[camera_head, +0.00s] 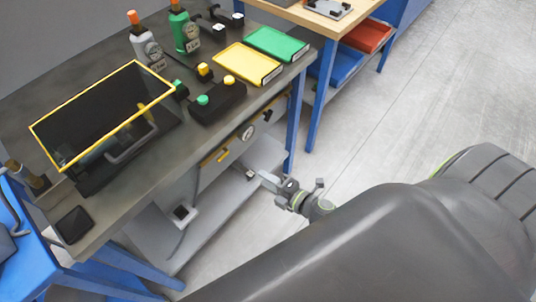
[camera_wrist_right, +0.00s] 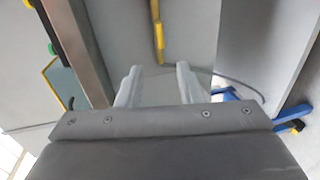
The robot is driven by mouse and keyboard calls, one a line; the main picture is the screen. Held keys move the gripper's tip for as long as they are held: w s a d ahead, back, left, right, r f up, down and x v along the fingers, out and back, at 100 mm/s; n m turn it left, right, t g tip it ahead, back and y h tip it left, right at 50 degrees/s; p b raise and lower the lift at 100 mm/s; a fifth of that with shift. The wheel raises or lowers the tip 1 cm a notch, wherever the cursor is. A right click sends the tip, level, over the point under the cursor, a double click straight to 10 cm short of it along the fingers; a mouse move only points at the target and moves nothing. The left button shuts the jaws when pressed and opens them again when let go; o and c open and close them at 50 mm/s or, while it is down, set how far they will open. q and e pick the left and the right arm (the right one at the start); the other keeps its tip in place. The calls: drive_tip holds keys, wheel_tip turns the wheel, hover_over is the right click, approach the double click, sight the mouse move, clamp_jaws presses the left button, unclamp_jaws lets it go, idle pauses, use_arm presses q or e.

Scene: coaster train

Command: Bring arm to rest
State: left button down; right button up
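My right gripper (camera_head: 277,184) is low beside the front of the grey workbench (camera_head: 120,205), below its top and over the floor. In the right wrist view the two fingers of the gripper (camera_wrist_right: 158,88) stand apart with nothing between them. A yellow handle (camera_wrist_right: 158,40) on a grey panel shows beyond the fingertips, apart from them. My large dark arm link fills the lower right of the head view. My left gripper is not in view.
The bench holds a yellow-framed dark screen (camera_head: 105,115), a button box (camera_head: 217,102), yellow (camera_head: 247,63) and green (camera_head: 276,44) trays, and two bottles. A wooden-topped table (camera_head: 325,22) stands behind. The grey floor (camera_head: 440,90) at right is clear.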

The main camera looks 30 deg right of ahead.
idle(0.3)
drive_tip(key=s+d+f+m+g+h, duration=0.35)
drive_tip(key=s+f+m, duration=0.3)
drive_tip(key=f, duration=0.35)
drive_tip(key=s+d+f+m+g+h, duration=0.2)
drive_tip(key=s+d+f+m+h, duration=0.15)
drive_tip(key=s+f+m, duration=0.5)
drive_tip(key=s+f+m+g, duration=0.3)
drive_tip(key=s+f, duration=0.3)
drive_tip(key=s, duration=0.3)
drive_tip(key=s+d+f+m+g, duration=0.1)
drive_tip(key=s+f+m+g, duration=0.3)
drive_tip(key=s, duration=0.6)
wheel_tip(320, 180, down, 2)
drive_tip(key=shift+s+d+f+g+y, duration=0.1)
drive_tip(key=shift+s+d+g+y, duration=0.15)
drive_tip(key=shift+g, duration=0.3)
